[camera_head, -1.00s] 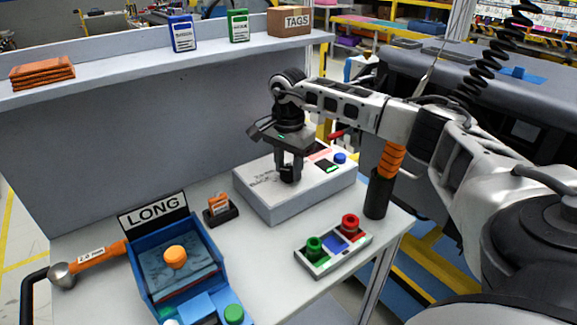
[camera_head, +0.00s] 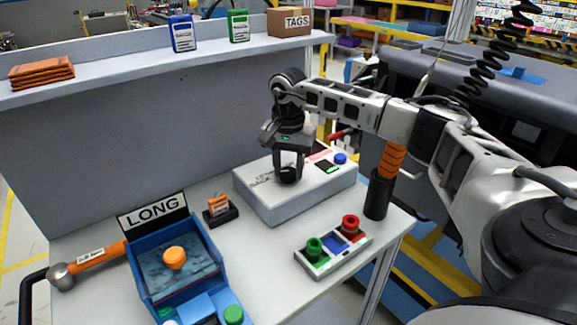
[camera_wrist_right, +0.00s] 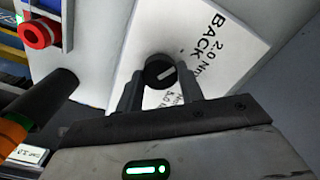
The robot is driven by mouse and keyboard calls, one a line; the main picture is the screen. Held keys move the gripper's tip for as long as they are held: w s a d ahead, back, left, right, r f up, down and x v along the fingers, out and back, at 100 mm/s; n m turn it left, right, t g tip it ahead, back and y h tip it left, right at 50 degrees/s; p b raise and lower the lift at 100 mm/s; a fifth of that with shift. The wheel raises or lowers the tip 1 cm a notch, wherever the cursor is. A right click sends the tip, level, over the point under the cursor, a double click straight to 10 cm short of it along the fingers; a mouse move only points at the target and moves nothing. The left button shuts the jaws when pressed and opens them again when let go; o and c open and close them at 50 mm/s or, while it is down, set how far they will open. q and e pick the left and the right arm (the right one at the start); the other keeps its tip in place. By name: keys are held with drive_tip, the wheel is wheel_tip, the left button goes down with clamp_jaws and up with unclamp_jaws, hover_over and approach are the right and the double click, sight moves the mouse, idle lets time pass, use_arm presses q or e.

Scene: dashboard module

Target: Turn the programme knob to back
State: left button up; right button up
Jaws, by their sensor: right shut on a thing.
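The programme knob (camera_wrist_right: 160,72) is a round black knob with a light pointer line, on the white box (camera_head: 280,208). In the right wrist view its pointer slants toward the upper right, and the printed word BACK with a torque figure stands beside it. My right gripper (camera_wrist_right: 163,95) is shut on the knob from above, one finger on each side. In the head view the right gripper (camera_head: 288,176) covers most of the knob and some of the lettering. My left gripper is not in view.
The box also bears a blue button (camera_head: 340,158) and a small display (camera_head: 327,167). A button strip (camera_head: 333,252) stands in front, and an orange-handled tool (camera_head: 384,180) in a black holder is at right. A blue LONG fixture (camera_head: 205,286) is at left.

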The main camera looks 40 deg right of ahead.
sight(289, 171)
drive_tip(key=o, duration=1)
drive_tip(key=shift+r, duration=0.1)
wheel_tip(289, 171, up, 16)
drive_tip(key=shift+f+b, duration=0.1)
drive_tip(key=shift+b, duration=0.4)
